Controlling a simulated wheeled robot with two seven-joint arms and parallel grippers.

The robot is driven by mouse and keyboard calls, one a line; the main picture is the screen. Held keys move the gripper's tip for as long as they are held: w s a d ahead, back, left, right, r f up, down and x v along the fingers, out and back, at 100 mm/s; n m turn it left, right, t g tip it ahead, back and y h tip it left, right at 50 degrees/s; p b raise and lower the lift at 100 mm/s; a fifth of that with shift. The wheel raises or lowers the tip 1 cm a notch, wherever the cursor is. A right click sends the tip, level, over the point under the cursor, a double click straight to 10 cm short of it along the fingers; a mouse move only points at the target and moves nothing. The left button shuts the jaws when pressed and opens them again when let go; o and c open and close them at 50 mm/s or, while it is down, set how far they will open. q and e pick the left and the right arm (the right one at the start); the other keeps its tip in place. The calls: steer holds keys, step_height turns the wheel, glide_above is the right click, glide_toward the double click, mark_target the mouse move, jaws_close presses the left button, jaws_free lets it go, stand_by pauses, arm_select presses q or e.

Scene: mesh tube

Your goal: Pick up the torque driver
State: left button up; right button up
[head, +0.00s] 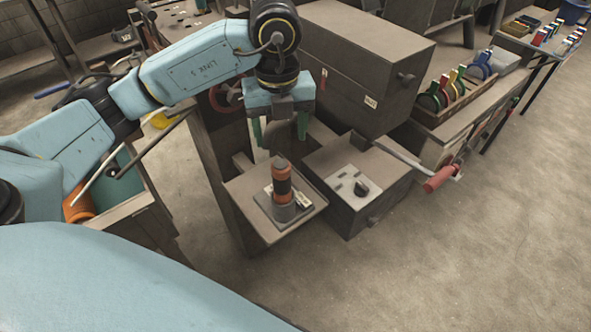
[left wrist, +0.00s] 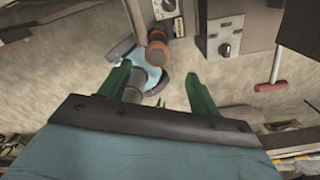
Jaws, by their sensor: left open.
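An orange and dark cylinder that looks like the driver also shows in the left wrist view (left wrist: 156,48), beyond and between the fingertips. My left gripper (head: 280,134) is open and empty, pointing down above the driver in the head view, apart from it. Its green fingers also show in the left wrist view (left wrist: 157,76). My right gripper is not in view.
A grey box with a dark knob (head: 361,188) stands right of the shelf, with a red-handled crank (head: 438,179) beyond. A large brown cabinet (head: 345,60) rises behind. A rack of coloured rings (head: 445,90) stands farther right. Open floor lies at front right.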

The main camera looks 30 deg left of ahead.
mark_target(280, 165)
arm_select(q)
steer(key=f, duration=0.3)
steer(key=s+f, duration=0.1)
steer(key=f, duration=0.2)
steer(key=shift+s, duration=0.1)
step_height(280, 165, down, 3)
steer(key=f, duration=0.2)
steer(key=shift+w+d+f, duration=0.1)
steer(key=shift+w+f, duration=0.1)
steer(key=shift+f, duration=0.7)
steer(key=c, duration=0.9)
steer(key=shift+c, duration=1.3)
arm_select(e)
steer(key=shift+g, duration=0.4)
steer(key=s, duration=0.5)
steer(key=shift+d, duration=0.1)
